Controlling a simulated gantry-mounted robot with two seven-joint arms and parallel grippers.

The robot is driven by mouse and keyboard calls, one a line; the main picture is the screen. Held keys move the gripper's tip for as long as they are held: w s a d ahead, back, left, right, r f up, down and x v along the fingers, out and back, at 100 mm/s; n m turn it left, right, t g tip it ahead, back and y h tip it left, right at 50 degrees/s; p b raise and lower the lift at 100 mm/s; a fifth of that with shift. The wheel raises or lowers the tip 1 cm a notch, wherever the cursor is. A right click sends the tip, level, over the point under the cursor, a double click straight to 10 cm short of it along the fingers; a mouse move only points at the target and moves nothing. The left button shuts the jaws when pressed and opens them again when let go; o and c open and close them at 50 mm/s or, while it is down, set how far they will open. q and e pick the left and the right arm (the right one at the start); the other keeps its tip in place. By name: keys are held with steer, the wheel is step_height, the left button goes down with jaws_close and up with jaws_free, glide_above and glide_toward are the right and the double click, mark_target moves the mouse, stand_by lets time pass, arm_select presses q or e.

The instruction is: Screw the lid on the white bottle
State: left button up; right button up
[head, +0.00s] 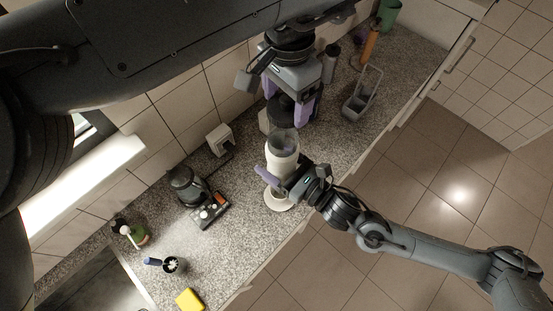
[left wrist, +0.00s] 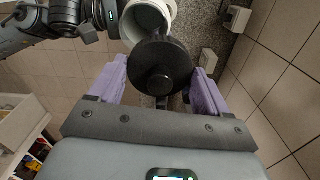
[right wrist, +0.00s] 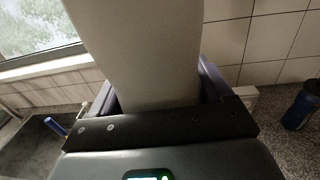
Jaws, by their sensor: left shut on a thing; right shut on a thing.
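The black round lid (head: 289,109) is between the purple fingers of my left gripper (head: 290,97), which is shut on it. In the left wrist view the lid (left wrist: 160,65) partly overlaps the open mouth of the white bottle (left wrist: 140,38). The white bottle (head: 282,158) stands upright with its mouth open, and the lid is apart from it in the head view, farther back. My right gripper (head: 291,186) is shut on the bottle's body. In the right wrist view the bottle (right wrist: 150,50) fills the space between the fingers, and its ends are out of view.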

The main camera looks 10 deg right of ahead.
mark_target(282, 144)
arm_select(q)
steer(key=s+r+n, duration=0.2)
steer(key=s+n, duration=0.1)
steer(key=shift+a+r, duration=0.15)
steer(key=shift+a, duration=0.25)
arm_select(e)
steer(key=shift+r, duration=0.1)
arm_select(q)
steer(key=shift+s+a+r+n, duration=0.2)
steer(key=shift+s+r+n, duration=0.15)
steer(key=shift+n, duration=0.35)
steer(key=shift+f, duration=1.95)
steer(key=shift+f, duration=0.1)
steer(key=shift+f, duration=0.8)
steer(key=shift+f, duration=0.5)
